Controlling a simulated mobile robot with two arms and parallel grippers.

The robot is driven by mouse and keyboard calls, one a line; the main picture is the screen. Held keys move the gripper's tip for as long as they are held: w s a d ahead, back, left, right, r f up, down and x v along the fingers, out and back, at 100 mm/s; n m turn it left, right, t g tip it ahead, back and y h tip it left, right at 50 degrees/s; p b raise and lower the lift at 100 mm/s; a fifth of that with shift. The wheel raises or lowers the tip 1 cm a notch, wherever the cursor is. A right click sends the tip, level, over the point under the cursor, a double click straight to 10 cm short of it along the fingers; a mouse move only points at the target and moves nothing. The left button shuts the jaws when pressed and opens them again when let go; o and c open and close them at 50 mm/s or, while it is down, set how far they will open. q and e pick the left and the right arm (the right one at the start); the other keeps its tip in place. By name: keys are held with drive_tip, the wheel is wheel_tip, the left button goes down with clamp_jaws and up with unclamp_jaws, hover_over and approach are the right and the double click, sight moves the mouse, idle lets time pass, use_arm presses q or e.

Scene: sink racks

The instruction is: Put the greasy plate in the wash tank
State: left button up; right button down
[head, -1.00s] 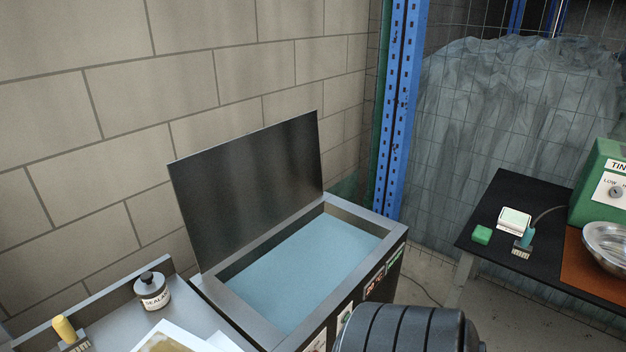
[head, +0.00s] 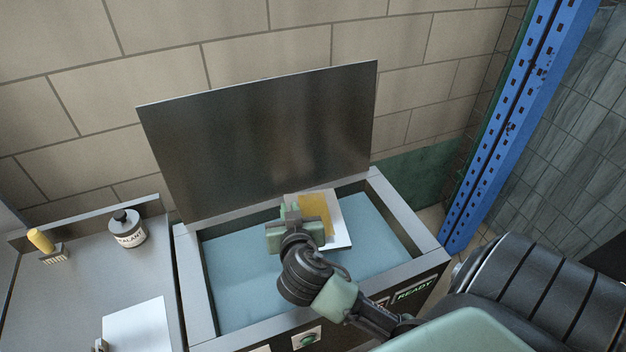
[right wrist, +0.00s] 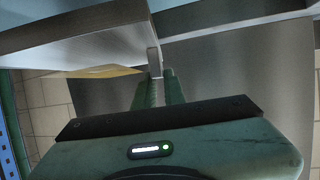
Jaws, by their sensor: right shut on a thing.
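The greasy plate (head: 335,220) is a white square piece with a yellow-brown smear, held above the blue liquid of the wash tank (head: 196,290). My right gripper (head: 292,212) is shut on the plate's left edge in the head view. In the right wrist view the fingertips (right wrist: 157,75) pinch the plate (right wrist: 80,38), and part of its yellow smear shows. The plate looks clear of the tank walls, but its height above the liquid is hard to tell. The tank's dark lid (head: 265,135) stands open behind it. My left gripper is not in view.
A steel counter (head: 85,280) at the left bears a sealant bottle (head: 128,230), a yellow-handled brush (head: 45,243) and a white sheet (head: 137,327). A blue rack post (head: 520,115) stands to the right of the tank. A brick wall rises behind.

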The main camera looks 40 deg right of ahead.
sight(326, 198)
drive_tip(key=d+m+g+h, duration=0.2)
drive_tip(key=d, duration=0.1)
drive_tip(key=d+m+g+h+p, duration=0.1)
drive_tip(key=d+m+g+h, duration=0.1)
drive_tip(key=d+m+g, duration=0.1)
drive_tip(key=d+m+g+h, duration=0.2)
drive_tip(key=d+m, duration=0.1)
drive_tip(key=d, duration=0.1)
drive_tip(key=shift+s+d+g, duration=0.25)
drive_tip(key=shift+s+g, duration=0.05)
drive_tip(key=s+m+g, duration=0.1)
drive_tip(key=m+g, duration=0.1)
drive_tip(key=s+r+m+g+p, duration=0.1)
drive_tip(key=m+g, duration=0.1)
drive_tip(key=s+m+g, duration=0.1)
drive_tip(key=g, duration=0.1)
drive_tip(key=shift+d+r+m, duration=0.1)
drive_tip(key=shift+r+m, duration=0.25)
drive_tip(key=shift+m, duration=0.05)
drive_tip(key=shift+s+a+r+m+g+p, duration=0.2)
drive_tip(key=shift+m+g, duration=0.2)
drive_tip(key=shift+g, duration=0.15)
drive_tip(key=shift+s+a+r+m+g+p, duration=0.1)
drive_tip(key=shift+s+m+g, duration=0.1)
drive_tip(key=shift+m+g, duration=0.3)
drive_tip(key=shift+f, duration=0.45)
wheel_tip(326, 198, down, 14)
drive_tip(key=b, duration=0.2)
drive_tip(key=shift+b, duration=0.4)
drive_tip(key=shift+f, duration=2.55)
